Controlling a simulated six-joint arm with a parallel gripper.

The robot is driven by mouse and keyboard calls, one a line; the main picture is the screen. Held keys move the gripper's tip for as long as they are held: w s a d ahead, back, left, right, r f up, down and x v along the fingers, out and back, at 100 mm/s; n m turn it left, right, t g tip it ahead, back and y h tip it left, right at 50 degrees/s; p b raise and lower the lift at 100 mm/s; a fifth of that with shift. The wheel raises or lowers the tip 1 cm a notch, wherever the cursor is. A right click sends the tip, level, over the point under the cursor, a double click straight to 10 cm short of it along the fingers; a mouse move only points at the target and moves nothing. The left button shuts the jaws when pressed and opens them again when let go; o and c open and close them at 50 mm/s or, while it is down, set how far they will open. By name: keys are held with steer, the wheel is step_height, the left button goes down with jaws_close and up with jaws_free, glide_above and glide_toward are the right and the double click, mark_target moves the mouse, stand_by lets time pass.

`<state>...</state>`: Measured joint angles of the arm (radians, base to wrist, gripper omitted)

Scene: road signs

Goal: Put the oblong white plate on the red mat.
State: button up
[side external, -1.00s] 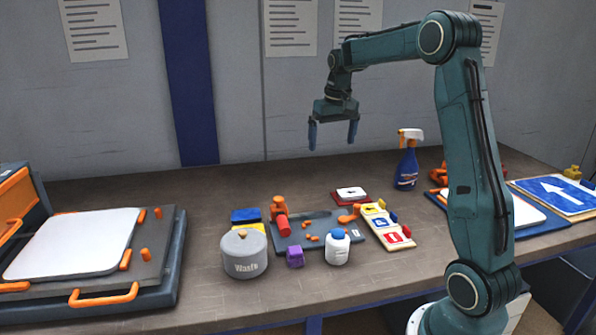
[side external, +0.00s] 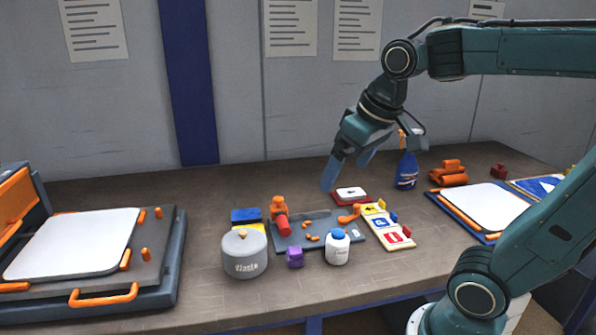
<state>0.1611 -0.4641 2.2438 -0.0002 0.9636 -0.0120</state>
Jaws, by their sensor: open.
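A small oblong white plate (side external: 351,191) with a black arrow lies on the red mat (side external: 364,199) near the middle of the bench. The mat shows as a red edge around the plate. My gripper (side external: 347,174) is open and tilted, with its blue fingers pointing down just behind and above the plate. Nothing shows between the fingers. From this angle I cannot tell how far the fingertips are from the plate.
A grey tray (side external: 345,231), a sign strip (side external: 388,227), a white bottle (side external: 338,250) and a waste pot (side external: 245,258) stand in front. A blue spray bottle (side external: 406,172) is to the right. Large white boards lie at far left (side external: 75,243) and right (side external: 485,206).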

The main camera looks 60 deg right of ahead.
steer(key=s+a+f+n+t, duration=0.1)
steer(key=s+a+f, duration=0.2)
steer(key=s, duration=0.4)
steer(key=shift+a+f+n+y, duration=0.3)
steer(key=shift+a+n+y, duration=0.1)
steer(key=shift+a, duration=0.1)
